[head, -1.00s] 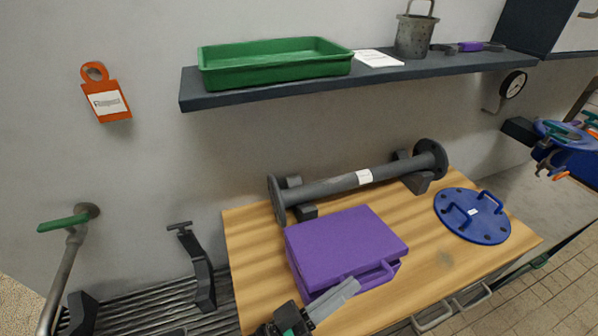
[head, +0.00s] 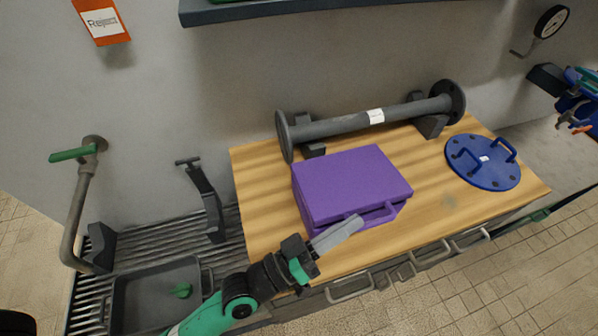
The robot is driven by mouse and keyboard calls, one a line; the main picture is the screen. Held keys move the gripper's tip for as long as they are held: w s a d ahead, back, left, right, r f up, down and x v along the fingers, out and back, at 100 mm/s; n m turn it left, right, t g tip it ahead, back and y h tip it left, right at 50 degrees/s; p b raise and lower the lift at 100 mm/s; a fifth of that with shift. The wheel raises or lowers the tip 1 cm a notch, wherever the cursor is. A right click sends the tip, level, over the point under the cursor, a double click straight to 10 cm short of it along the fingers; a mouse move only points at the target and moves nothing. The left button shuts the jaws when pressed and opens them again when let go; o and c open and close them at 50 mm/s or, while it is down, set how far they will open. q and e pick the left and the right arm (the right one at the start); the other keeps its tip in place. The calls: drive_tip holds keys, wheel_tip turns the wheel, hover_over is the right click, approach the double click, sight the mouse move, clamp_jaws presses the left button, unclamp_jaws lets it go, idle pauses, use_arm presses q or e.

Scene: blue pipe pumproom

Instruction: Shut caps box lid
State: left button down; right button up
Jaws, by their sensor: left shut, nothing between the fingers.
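The purple caps box (head: 375,222) stands on the wooden bench, with a carry handle on its front side. Its purple lid (head: 352,182) lies over the top and looks down, nearly level. A dark gap seems to show under the lid's front edge, so I cannot tell if it is fully closed. My left gripper (head: 342,230) is shut and empty at the front left of the box. Its grey fingers overlap the box's front in the picture; I cannot tell if they touch it. My right gripper is not in view.
A grey flanged pipe (head: 345,126) rests on supports behind the box. A blue disc cover (head: 483,162) with handles lies to the right. A dark tray (head: 150,290) sits at lower left. Drawer handles (head: 432,256) line the bench front (head: 450,235).

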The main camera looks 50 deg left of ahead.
use_arm(q)
drive_tip(key=shift+s+a+r+p, duration=0.3)
drive_tip(key=shift+a+r, duration=0.2)
drive_tip(key=shift+r, duration=0.15)
drive_tip(key=shift+s+a+r+p, duration=0.3)
drive_tip(key=shift+a+r, duration=0.15)
drive_tip(key=shift+r, duration=0.15)
drive_tip(key=b+v, duration=0.4)
drive_tip(key=v, duration=0.4)
drive_tip(key=shift+r, duration=0.15)
drive_tip(key=shift+a+r, duration=0.1)
drive_tip(key=shift+a, duration=0.05)
